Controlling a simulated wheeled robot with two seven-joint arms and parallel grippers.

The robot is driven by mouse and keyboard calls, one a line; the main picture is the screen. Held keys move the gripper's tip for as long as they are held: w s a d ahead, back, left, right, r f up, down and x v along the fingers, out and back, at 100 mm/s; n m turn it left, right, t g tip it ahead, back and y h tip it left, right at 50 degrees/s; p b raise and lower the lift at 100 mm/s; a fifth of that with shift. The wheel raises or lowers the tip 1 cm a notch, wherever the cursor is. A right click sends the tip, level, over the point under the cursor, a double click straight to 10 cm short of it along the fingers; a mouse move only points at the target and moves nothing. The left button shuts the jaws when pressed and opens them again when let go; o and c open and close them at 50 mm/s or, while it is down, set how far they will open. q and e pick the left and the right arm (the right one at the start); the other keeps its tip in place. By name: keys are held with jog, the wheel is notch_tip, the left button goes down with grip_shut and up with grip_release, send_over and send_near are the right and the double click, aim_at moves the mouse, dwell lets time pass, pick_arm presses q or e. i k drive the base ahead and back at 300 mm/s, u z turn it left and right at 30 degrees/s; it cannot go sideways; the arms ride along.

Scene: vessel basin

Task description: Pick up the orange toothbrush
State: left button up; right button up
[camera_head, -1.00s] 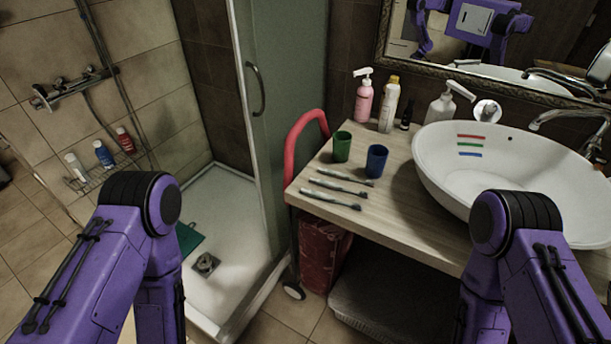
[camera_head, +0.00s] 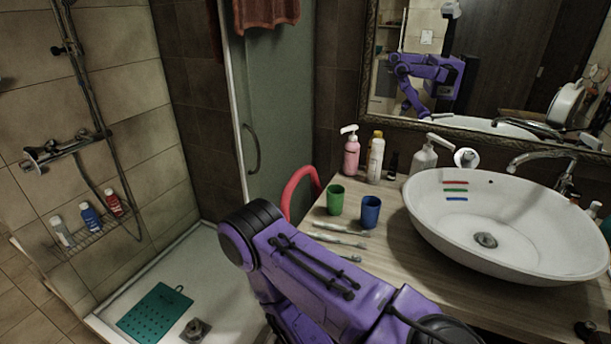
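Three thin toothbrushes lie side by side on the wooden counter (camera_head: 388,218), left of the basin. The far toothbrush (camera_head: 333,226), the middle toothbrush (camera_head: 340,242) and the near toothbrush (camera_head: 350,257) look pale. Their colours are too small to tell, so I cannot say which is orange. One of my purple arms crosses the lower middle of the view, in front of the counter, and hides part of its near edge. Neither gripper shows, so I cannot see their fingers or anything in them.
A green cup (camera_head: 335,199) and a blue cup (camera_head: 371,212) stand just behind the toothbrushes. The white basin (camera_head: 520,255) fills the counter's right side. A pink bottle (camera_head: 352,157) and other bottles stand along the back.

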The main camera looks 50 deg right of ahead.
aim_at(323, 225)
jog(key=i, duration=0.3)
jog(key=z, duration=0.9)
